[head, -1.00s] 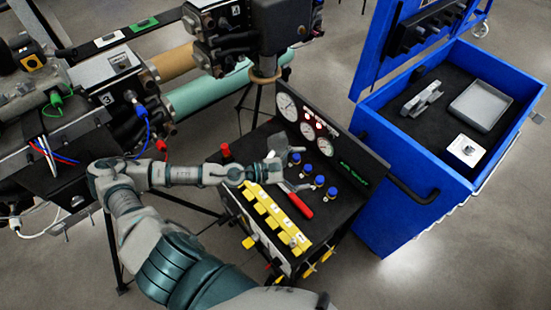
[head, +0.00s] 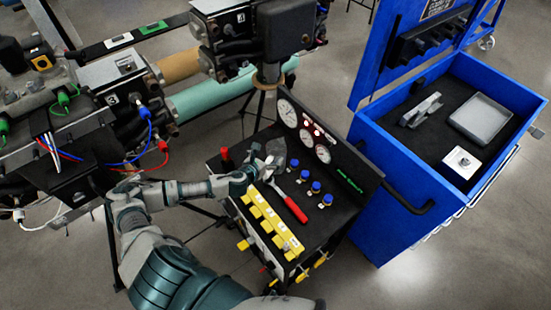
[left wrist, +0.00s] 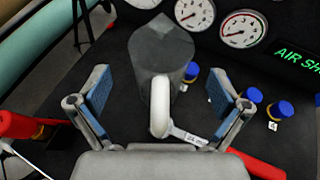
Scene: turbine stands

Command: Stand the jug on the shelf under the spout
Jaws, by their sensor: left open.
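The jug (head: 277,150) is a dark grey vessel on the black top of the console, in front of the gauges. In the left wrist view the jug (left wrist: 163,55) has a pale handle (left wrist: 160,105) facing my wrist. My left gripper (head: 260,166) is open on the handle side of the jug. In the left wrist view the fingers of my left gripper (left wrist: 159,85) stand to either side of the handle, with gaps on both sides. My right gripper is out of view. I cannot make out the spout or its shelf for sure.
A red-handled tool (head: 290,204) lies close to the jug. Gauges (head: 305,135) rise behind.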

